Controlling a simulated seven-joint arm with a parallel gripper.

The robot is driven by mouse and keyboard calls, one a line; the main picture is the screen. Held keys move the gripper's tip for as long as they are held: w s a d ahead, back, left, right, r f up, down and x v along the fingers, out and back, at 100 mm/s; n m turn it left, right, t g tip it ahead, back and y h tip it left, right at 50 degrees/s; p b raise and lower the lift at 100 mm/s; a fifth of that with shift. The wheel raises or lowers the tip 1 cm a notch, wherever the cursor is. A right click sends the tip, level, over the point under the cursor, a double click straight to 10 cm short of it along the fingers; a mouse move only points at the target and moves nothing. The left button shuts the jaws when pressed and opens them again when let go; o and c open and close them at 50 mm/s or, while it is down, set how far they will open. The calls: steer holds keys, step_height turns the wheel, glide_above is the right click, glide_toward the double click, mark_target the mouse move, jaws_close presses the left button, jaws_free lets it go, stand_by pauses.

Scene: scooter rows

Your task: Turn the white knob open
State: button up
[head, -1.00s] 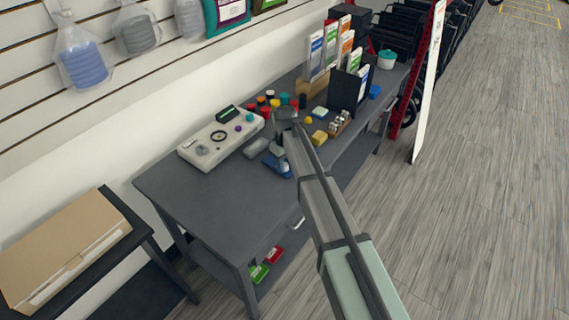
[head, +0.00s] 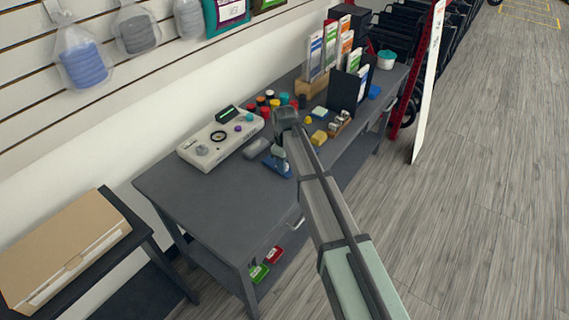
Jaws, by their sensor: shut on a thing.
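A small blue fixture (head: 278,167) stands near the front edge of the grey workbench (head: 200,201), right of the control box. A pale knob (head: 278,151), which I take as the white knob, shows at its top. My gripper (head: 280,145) reaches over the bench and is down at this knob, shut on it. The hand and fingers hide part of the knob, and its exact angle is too small to read.
A white control box (head: 222,139) with dials lies left of my gripper. A grey block (head: 256,148) lies between them. The bench's left part is clear.

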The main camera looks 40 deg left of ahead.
steer(key=o, duration=1)
steer(key=shift+o, duration=0.2)
step_height(320, 180, up, 14)
steer(key=shift+f, duration=0.1)
stand_by(0.4)
